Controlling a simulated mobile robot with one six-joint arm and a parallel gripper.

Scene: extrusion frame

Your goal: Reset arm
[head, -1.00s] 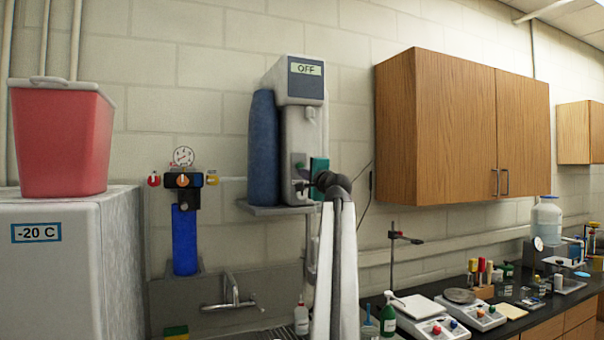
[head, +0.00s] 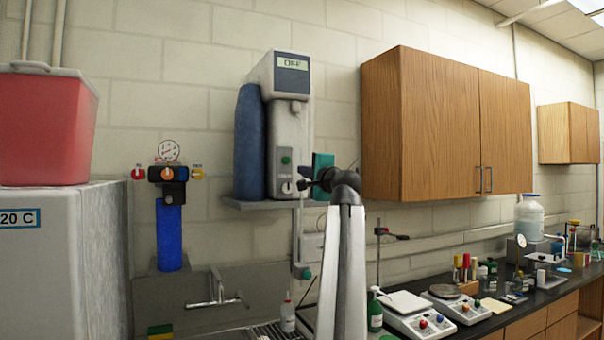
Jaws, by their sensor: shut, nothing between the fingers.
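My gripper (head: 306,185) is the small dark end of my arm, in the middle of the head view. It appears shut and holds nothing. It is in front of the lower part of a white wall-mounted dispenser unit (head: 287,140), whose display reads "OFF". I cannot tell whether the fingertips touch the unit. A blue cylinder (head: 249,145) stands beside the unit on the same grey shelf (head: 245,205). My arm rises from the bottom of the view and hides part of the wall and counter.
A wooden wall cabinet (head: 448,130) hangs close to the right of my arm. Below are a sink faucet (head: 220,290), a white bottle (head: 288,315), a green bottle (head: 375,312) and bench instruments (head: 412,312). A freezer (head: 55,260) bearing a red bin (head: 45,125) stands at left.

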